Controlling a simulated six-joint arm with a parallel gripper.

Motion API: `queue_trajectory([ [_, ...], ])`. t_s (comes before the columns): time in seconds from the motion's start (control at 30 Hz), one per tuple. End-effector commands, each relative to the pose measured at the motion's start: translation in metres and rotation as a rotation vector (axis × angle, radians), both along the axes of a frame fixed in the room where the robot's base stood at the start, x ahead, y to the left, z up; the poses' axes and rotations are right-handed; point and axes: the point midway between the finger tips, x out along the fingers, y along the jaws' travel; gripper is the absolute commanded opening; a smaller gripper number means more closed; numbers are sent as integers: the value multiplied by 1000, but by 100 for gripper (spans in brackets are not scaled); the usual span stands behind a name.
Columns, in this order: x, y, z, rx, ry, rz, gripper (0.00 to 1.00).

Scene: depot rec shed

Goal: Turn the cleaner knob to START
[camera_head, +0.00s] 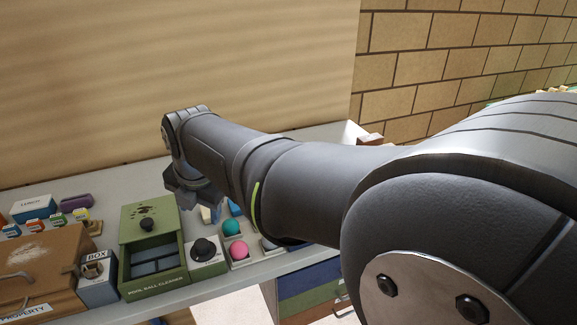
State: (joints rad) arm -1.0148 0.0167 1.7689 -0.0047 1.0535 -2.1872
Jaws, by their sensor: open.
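The green cleaner (180,278), lettered on its front as a ball cleaner, stands on the counter at lower left. Its upright back panel carries a small black knob (147,224) with dark marks above it; the marks are too small to read. An open bay with blue compartments lies below the knob. A larger black knob (204,249) sits on a pale-topped green box just right of the cleaner. My gripper (188,203) is open, up and to the right of the cleaner's panel, apart from both knobs. Its fingertips are partly hard to make out.
Pink (238,250) and teal (232,228) balls sit in a holder right of the larger knob. A blue-grey box (98,290) and a brown case (45,268) stand left of the cleaner. Blue (33,208) and purple (76,202) items lie behind. A wall backs the counter.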

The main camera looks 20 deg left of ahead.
Motion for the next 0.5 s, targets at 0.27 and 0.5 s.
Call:
queue_trajectory([
  [0.27,14,2,-2,54,226,-628,56],
  [0.5,26,4,-2,77,404,-1176,56],
])
